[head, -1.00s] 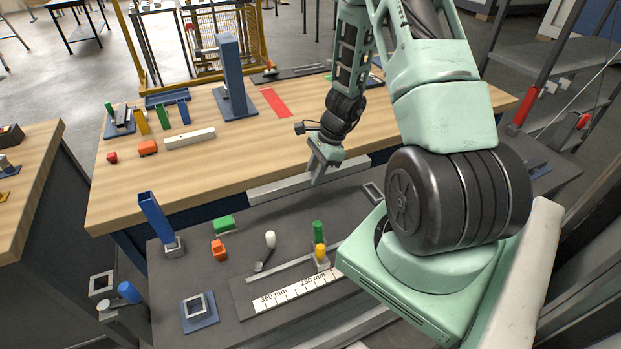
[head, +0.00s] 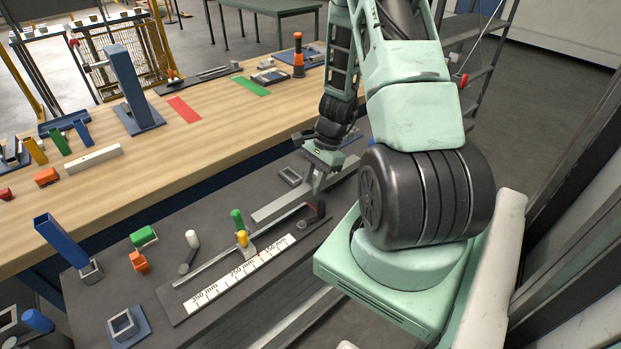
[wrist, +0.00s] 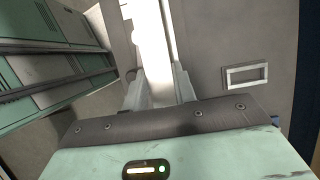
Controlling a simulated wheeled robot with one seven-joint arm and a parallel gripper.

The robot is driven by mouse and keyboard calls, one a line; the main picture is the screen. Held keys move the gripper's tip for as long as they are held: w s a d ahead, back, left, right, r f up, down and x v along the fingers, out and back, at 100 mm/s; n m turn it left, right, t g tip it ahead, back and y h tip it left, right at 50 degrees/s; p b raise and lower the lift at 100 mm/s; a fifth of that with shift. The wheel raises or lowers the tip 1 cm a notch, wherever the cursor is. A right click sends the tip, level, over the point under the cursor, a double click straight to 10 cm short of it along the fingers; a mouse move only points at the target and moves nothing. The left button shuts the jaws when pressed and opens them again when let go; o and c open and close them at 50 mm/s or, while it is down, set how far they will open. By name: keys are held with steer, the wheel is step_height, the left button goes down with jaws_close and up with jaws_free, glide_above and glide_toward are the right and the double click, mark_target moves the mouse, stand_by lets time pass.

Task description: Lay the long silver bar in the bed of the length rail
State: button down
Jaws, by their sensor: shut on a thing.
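My gripper (head: 318,188) is shut on the long silver bar (head: 275,209), holding it near its middle. The bar also shows very bright between the fingers in the wrist view (wrist: 153,40). The length rail (head: 174,305) lies on the dark bench, with a white millimetre scale (head: 240,272) and a thin grey strip (head: 200,267) along it. The bar is behind the strip, towards the rail's right end and roughly parallel to it. I cannot tell its exact height. A yellow-topped block (head: 242,240) and a dark knob (head: 316,208) stand at the rail.
A green peg (head: 237,219) and a white-topped lever (head: 192,240) stand just behind the rail. Green (head: 144,236) and orange (head: 139,261) blocks, a blue post (head: 62,243) and a square socket (head: 123,325) are to the left. An empty frame (head: 291,177) lies behind the bar.

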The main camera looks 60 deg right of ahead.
steer(key=shift+f+b, duration=2.05)
steer(key=shift+f, duration=0.55)
steer(key=shift+f+b, duration=0.7)
steer(key=shift+c, duration=2.4)
jaws_free()
steer(key=shift+r, duration=0.1)
steer(key=shift+r+p, duration=2.85)
steer(key=shift+r, duration=0.6)
